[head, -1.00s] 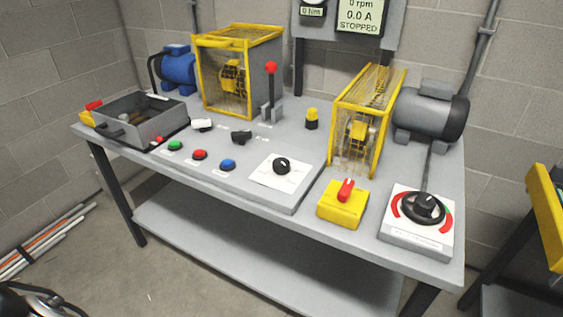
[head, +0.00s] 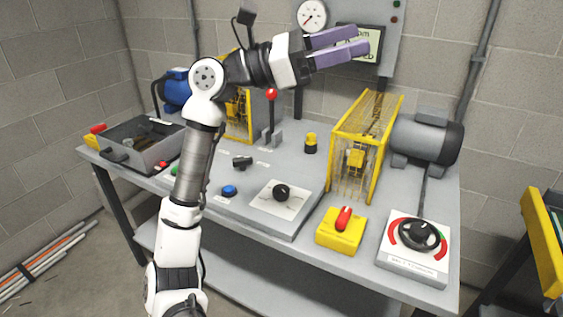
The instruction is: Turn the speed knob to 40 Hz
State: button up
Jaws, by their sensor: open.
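A small black knob (head: 281,192) sits on a white dial plate (head: 293,205) in the middle of the sloped grey console. A larger black rotary knob (head: 419,235) sits on a white box with red and green arcs at the right front of the bench. The lettering is too small to read, so I cannot tell from labels which is the speed knob or where either points. My gripper (head: 361,39) is open and empty, raised high in front of the wall display, well above and apart from both knobs. Its purple fingers point right.
A yellow box with a red switch handle (head: 344,219) stands between the knobs. A yellow mesh guard (head: 366,145) and a grey motor (head: 425,138) stand behind. A red-topped lever (head: 271,97) rises at the back.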

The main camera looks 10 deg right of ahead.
jog(key=w+d+f+t+y+p, duration=0.1)
jog(key=w+d+f+t+y, duration=0.1)
jog(key=w+d+f+y, duration=0.5)
jog(key=w+d+f+t+y+p, duration=0.1)
jog(key=w+f+y, duration=0.35)
jog(key=f, duration=0.65)
jog(key=y+p, duration=0.1)
jog(key=y, duration=0.9)
send_over(281, 188)
notch_tip(281, 188, down, 9)
jog(key=shift+n+t+h, duration=0.25)
jog(key=shift+n+t, duration=0.05)
jog(key=shift+t, duration=0.1)
notch_tip(281, 188, down, 14)
jog(key=p, duration=0.3)
jog(key=shift+r, duration=0.2)
jog(key=shift+c, duration=0.5)
jog(key=c, duration=0.9)
